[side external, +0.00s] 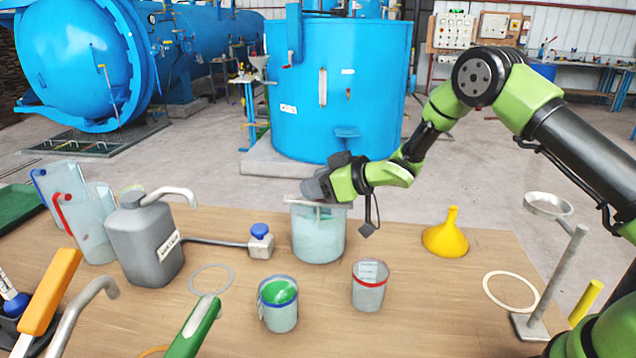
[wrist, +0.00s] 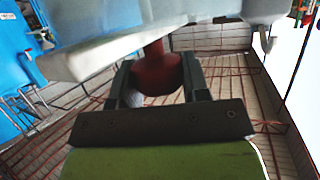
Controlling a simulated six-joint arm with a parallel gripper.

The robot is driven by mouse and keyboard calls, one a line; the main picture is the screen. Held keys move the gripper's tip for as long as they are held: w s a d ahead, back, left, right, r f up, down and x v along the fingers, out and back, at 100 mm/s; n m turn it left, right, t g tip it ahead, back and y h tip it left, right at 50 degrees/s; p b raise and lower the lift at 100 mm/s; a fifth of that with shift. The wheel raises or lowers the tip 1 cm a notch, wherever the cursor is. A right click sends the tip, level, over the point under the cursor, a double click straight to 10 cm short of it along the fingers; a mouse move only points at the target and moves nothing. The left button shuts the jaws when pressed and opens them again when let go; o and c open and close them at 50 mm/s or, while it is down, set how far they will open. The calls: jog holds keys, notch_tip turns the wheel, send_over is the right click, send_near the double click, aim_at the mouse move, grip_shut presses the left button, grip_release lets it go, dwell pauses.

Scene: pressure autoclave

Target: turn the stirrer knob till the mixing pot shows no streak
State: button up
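The mixing pot (side external: 318,240) is a clear vessel of pale teal liquid at the back middle of the table. No distinct streak can be made out in it at this size. My gripper (side external: 314,190) is at the pot's rim, coming from the right, and hides the knob in the side view. In the wrist view, the dark red stirrer knob (wrist: 155,76) sits between the two fingers of my gripper (wrist: 156,82), with a finger against each side. A pale, blurred body (wrist: 110,48) lies across the view beyond the knob.
A grey jug (side external: 148,245) and a blue-capped valve (side external: 261,240) stand left of the pot. A green-filled cup (side external: 279,312) and a red-banded cup (side external: 369,294) stand in front. A yellow funnel (side external: 446,236) and a ring stand (side external: 550,270) are right.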

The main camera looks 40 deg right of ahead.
jog(key=shift+c, duration=0.7)
jog(key=shift+n+y, duration=0.3)
jog(key=shift+y, duration=0.1)
jog(key=n+g+y, duration=0.2)
jog(key=n+y, duration=0.1)
jog(key=shift+d+n+g, duration=0.1)
jog(key=shift+n+g, duration=0.2)
jog(key=shift+g, duration=0.1)
jog(key=shift+n+g+y, duration=1.4)
jog(key=shift+n+g, duration=0.5)
jog(key=shift+r+n+g+y, duration=0.1)
jog(key=shift+n+g+y, duration=0.2)
jog(key=shift+n+g, duration=0.3)
jog(key=o, duration=0.9)
